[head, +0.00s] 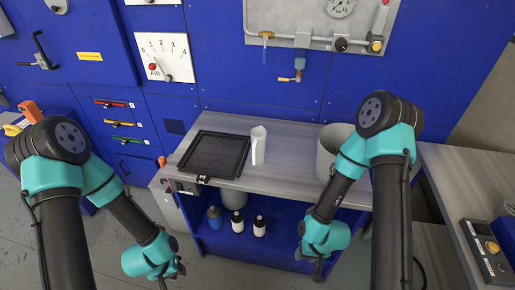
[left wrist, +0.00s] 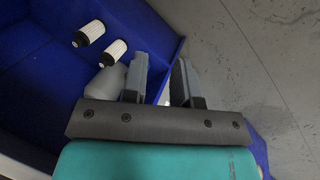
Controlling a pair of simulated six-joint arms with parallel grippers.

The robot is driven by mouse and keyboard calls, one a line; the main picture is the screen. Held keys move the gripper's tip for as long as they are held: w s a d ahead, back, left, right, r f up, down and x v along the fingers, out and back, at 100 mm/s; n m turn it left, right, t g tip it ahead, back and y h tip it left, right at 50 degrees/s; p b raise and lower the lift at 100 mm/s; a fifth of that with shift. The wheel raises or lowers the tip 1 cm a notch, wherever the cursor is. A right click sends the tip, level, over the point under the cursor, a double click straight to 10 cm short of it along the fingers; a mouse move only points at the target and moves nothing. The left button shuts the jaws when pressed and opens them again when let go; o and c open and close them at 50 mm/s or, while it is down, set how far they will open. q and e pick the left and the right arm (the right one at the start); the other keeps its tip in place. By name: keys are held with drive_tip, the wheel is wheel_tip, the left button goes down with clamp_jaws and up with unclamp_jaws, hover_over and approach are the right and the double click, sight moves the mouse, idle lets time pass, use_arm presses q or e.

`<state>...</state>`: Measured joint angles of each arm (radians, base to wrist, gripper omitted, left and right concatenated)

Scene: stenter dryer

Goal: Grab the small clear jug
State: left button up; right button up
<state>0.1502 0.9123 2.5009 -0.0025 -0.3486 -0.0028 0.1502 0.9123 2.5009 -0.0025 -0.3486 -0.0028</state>
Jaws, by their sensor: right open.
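The small clear jug (head: 259,146) stands upright on the grey worktop, just right of the black tray, in the head view. It looks pale and translucent. My left gripper (head: 168,278) is low in front of the bench, well away from the jug; in the left wrist view its two fingers (left wrist: 160,65) are apart with nothing held between them. My right gripper (head: 319,270) is open, low in front of the bench, also well below and apart from the jug. The jug is not in the left wrist view.
A black tray (head: 214,138) lies left of the jug on the worktop (head: 290,163). A larger grey container (head: 328,151) stands to the right, partly behind my right arm. Several bottles, one blue (head: 214,218), stand on the blue lower shelf. Blue panels rise behind.

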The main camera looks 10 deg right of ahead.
use_arm(q)
drive_tip(key=o, duration=1.2)
